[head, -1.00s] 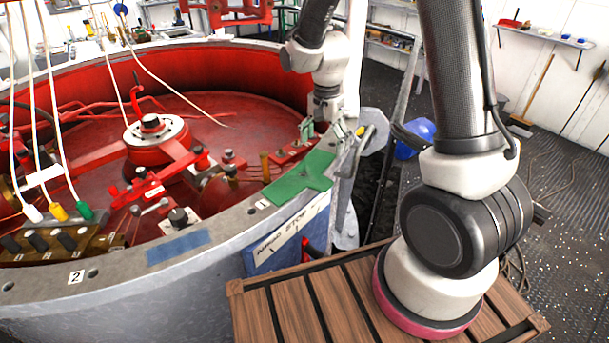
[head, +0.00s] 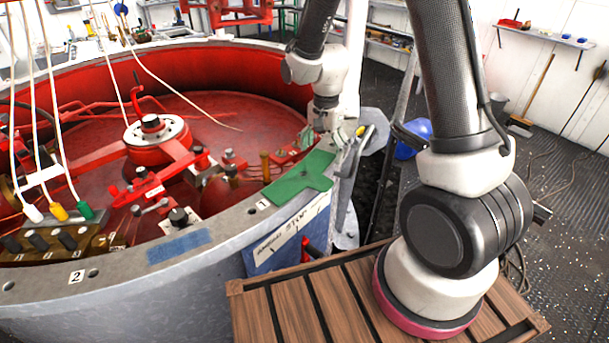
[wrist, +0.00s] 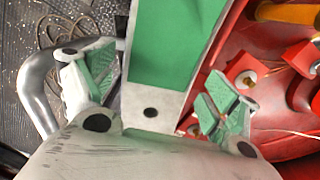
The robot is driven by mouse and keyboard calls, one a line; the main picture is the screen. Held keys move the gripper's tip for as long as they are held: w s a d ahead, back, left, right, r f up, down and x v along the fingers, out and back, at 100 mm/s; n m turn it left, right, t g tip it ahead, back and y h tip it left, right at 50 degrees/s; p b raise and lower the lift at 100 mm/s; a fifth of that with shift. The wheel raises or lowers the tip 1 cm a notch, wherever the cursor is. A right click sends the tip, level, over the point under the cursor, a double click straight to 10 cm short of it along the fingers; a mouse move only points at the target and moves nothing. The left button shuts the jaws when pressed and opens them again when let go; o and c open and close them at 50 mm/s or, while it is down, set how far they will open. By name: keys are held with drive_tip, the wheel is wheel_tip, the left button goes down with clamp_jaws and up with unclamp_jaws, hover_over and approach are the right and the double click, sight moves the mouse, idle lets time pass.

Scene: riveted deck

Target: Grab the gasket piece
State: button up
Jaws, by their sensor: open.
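The gasket piece appears to be the flat green sheet (head: 300,181) with a stepped outline. It lies on the grey rim of the big red-lined tub, by the label 1. My gripper (head: 325,138) is above the rim near the sheet's far end, with its fingers spread. In the wrist view my gripper (wrist: 157,90) has green-padded fingers, one on each side of the green sheet (wrist: 175,45) and apart from it. The sheet's near end runs out of the top of the wrist view.
A blue strip (head: 179,246) lies on the tub rim (head: 125,275). Red machinery (head: 160,155) fills the tub, and white cables hang at the left. A grey curved handle (head: 352,160) stands just outside the rim beside my gripper. A slatted wooden crate top (head: 295,300) is in front.

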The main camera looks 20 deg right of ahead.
drive_tip(key=c, duration=1.1)
drive_tip(key=shift+r, duration=0.1)
